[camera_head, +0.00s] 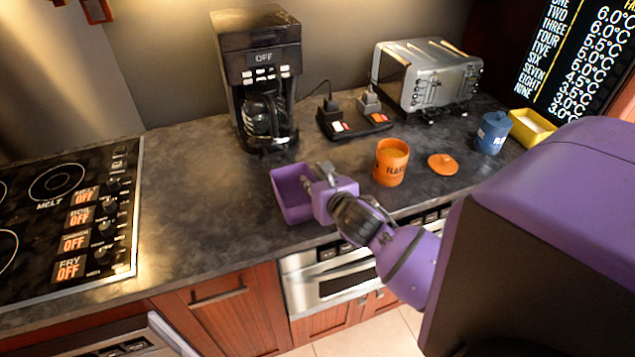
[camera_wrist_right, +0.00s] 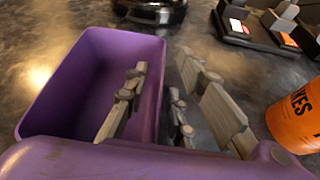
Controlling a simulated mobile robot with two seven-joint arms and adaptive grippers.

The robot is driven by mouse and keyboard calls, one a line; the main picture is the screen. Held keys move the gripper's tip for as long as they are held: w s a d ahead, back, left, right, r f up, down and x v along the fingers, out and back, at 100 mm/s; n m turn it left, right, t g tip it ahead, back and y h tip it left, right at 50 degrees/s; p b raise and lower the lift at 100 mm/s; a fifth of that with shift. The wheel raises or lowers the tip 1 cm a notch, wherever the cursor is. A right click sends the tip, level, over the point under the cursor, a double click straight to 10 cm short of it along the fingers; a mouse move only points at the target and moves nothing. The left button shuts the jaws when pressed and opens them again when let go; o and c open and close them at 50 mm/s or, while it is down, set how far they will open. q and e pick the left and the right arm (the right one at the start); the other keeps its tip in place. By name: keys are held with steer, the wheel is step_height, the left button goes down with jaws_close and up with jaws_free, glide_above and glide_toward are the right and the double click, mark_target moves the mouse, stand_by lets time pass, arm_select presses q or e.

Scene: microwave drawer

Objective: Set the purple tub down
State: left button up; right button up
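The purple tub (camera_head: 291,204) stands on the dark counter near its front edge, left of the orange canister. It shows large in the right wrist view (camera_wrist_right: 62,92), looking empty inside. My right gripper (camera_head: 322,174) is at the tub's right wall. In the right wrist view, my right gripper's fingers (camera_wrist_right: 160,85) are spread apart, one over the inside of the tub and one outside, with the wall between them. Gaps show between fingers and wall. My left gripper is not in view.
An orange canister (camera_head: 391,164) stands just right of my gripper, with its orange lid (camera_head: 443,164) beyond. A coffee maker (camera_head: 258,75) and toaster (camera_head: 428,75) stand behind. A blue canister (camera_head: 493,132) and yellow tub (camera_head: 532,128) are far right. Counter left of the tub is clear.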

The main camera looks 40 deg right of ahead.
steer(key=b+v, duration=0.1)
steer(key=v, duration=1.1)
steer(key=shift+r, duration=0.15)
